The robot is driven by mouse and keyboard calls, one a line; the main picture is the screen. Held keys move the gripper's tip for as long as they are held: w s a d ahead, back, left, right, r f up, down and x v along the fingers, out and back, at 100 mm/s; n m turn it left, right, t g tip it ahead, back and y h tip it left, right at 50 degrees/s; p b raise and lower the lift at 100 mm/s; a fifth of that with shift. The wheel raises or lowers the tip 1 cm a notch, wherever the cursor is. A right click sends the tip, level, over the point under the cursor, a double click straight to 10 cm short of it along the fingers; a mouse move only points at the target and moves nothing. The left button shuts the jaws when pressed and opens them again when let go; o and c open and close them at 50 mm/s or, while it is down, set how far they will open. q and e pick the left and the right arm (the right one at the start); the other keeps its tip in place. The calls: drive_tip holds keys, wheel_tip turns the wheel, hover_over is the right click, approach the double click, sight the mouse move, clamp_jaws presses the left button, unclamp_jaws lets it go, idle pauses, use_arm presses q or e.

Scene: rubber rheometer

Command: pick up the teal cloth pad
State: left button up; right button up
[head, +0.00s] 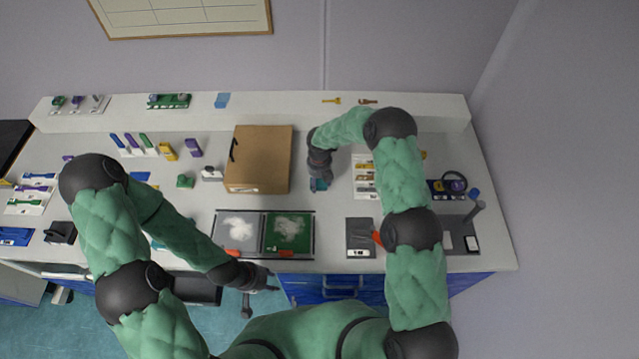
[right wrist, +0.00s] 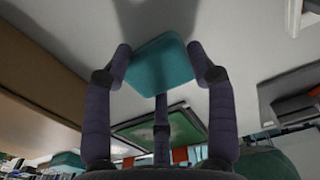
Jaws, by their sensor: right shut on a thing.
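The teal cloth pad (right wrist: 160,62) is a square with rounded corners, held between the fingers of my right gripper (right wrist: 165,75) in the right wrist view. I cannot tell from the pictures whether the pad touches the bench. My left gripper (head: 262,283) is near the front edge of the bench, beside an open drawer area; its fingers look spread with nothing between them.
A brown cardboard box (head: 258,160) stands left of my right gripper. A tray with white and green halves (head: 263,211) lies in front. A grey plate (head: 360,238) and a white holder with several tools (head: 363,190) are to the right. A raised shelf (head: 270,105) runs along the back.

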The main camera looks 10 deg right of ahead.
drive_tip(key=s+a+r, duration=0.9)
drive_tip(key=a+r, duration=0.1)
drive_tip(key=r, duration=0.1)
drive_tip(key=shift+s+r+b, duration=0.2)
drive_tip(key=shift+s+b, duration=0.15)
drive_tip(key=shift+b, duration=0.05)
drive_tip(key=shift+o, duration=0.2)
drive_tip(key=shift+a, duration=0.1)
